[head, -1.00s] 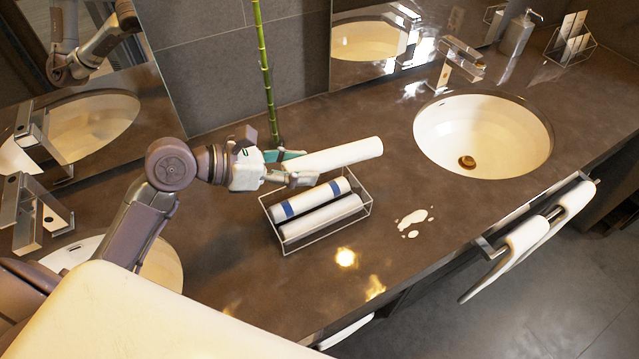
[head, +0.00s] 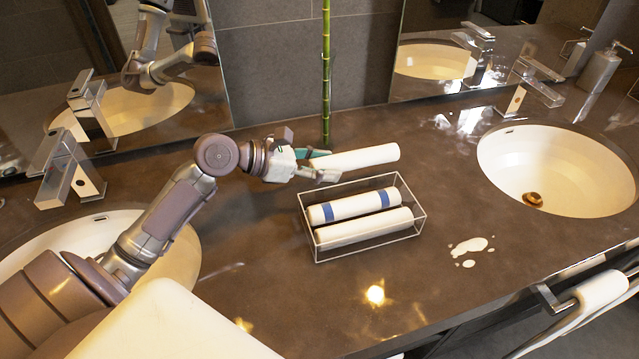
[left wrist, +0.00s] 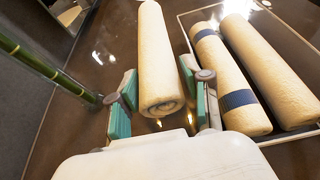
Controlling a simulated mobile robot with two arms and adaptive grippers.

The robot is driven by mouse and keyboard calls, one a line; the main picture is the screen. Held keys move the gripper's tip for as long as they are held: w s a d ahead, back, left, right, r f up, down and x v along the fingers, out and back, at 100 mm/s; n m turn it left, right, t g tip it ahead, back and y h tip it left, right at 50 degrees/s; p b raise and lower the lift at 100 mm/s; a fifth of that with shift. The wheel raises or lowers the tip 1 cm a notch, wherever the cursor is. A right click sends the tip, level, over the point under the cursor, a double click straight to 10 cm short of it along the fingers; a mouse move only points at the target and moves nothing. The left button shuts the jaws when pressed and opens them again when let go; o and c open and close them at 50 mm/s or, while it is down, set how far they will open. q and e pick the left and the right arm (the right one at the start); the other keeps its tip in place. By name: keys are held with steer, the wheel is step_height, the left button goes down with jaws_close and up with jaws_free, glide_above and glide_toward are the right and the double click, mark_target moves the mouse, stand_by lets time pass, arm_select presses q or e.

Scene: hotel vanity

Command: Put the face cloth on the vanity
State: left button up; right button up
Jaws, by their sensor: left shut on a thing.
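The face cloth is a plain white roll (head: 365,157), behind the clear-sided tray in the head view. My left gripper (head: 320,166) reaches in from the left and is shut on the roll's left end. In the left wrist view the roll (left wrist: 157,45) points away between the teal-padded fingers (left wrist: 163,104), its spiral end facing the camera. The roll lies close to the dark vanity top (head: 255,215); I cannot tell whether it touches it. My right gripper is not in view.
The wire-edged tray (head: 424,222) holds a blue-banded white roll (head: 352,206) and a plain one (head: 365,227). A green bamboo stalk (head: 326,70) stands behind the gripper. Basins lie left (head: 185,262) and right (head: 560,160). White spots (head: 470,247) mark the counter right of the tray.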

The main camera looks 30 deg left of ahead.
arm_select(q)
steer(key=shift+a+f, duration=0.5)
steer(key=shift+a, duration=0.15)
steer(key=shift+f+b, duration=0.35)
steer(key=shift+f, duration=1.55)
steer(key=o, duration=0.9)
steer(key=shift+f, duration=0.1)
